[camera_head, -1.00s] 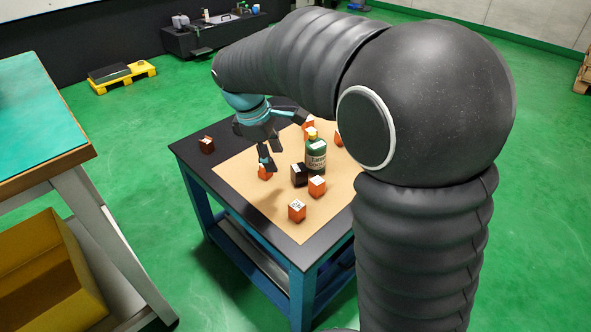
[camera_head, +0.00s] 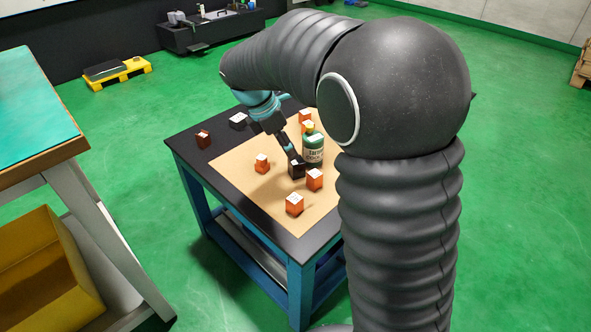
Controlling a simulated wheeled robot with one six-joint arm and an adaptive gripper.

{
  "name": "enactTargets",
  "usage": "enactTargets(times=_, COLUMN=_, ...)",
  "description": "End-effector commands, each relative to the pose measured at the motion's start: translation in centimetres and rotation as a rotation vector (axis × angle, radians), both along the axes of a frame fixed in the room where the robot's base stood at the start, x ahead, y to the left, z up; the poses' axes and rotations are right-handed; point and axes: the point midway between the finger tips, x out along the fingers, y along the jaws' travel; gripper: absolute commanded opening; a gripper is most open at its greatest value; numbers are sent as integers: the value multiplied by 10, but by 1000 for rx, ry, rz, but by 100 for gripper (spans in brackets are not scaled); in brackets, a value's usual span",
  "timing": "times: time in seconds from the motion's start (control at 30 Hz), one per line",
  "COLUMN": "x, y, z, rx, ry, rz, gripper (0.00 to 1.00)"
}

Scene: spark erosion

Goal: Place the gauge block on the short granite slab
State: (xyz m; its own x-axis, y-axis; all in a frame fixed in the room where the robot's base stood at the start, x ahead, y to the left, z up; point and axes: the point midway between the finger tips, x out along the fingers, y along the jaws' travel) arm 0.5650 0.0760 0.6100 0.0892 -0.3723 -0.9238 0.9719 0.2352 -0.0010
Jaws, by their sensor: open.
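My gripper (camera_head: 293,158) points down at the middle of the table and is open, its fingertips at or just above a small dark block with a light top (camera_head: 297,171). I cannot tell whether they touch it. Another dark, flat piece with a pale top (camera_head: 238,121) lies near the back left edge of the table. I cannot tell from this view which piece is the gauge block or the short granite slab.
A green bottle (camera_head: 314,150) stands right beside my gripper. Several small orange blocks with white tops, such as one in front (camera_head: 295,204) and one at left (camera_head: 262,164), stand around. A tan mat (camera_head: 237,176) covers the table (camera_head: 190,151); my arm hides its right side.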

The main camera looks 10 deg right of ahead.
Motion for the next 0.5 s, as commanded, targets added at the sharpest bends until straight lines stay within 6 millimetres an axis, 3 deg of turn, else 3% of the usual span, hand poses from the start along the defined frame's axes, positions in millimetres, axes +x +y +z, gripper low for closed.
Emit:
enactTargets(times=0.33, x=1, y=-9, z=-20, rx=0, ry=1, rz=-1, gripper=50)
enactTargets(times=0.5, x=1, y=-18, z=-41, rx=-1, ry=2, rz=-3, gripper=50)
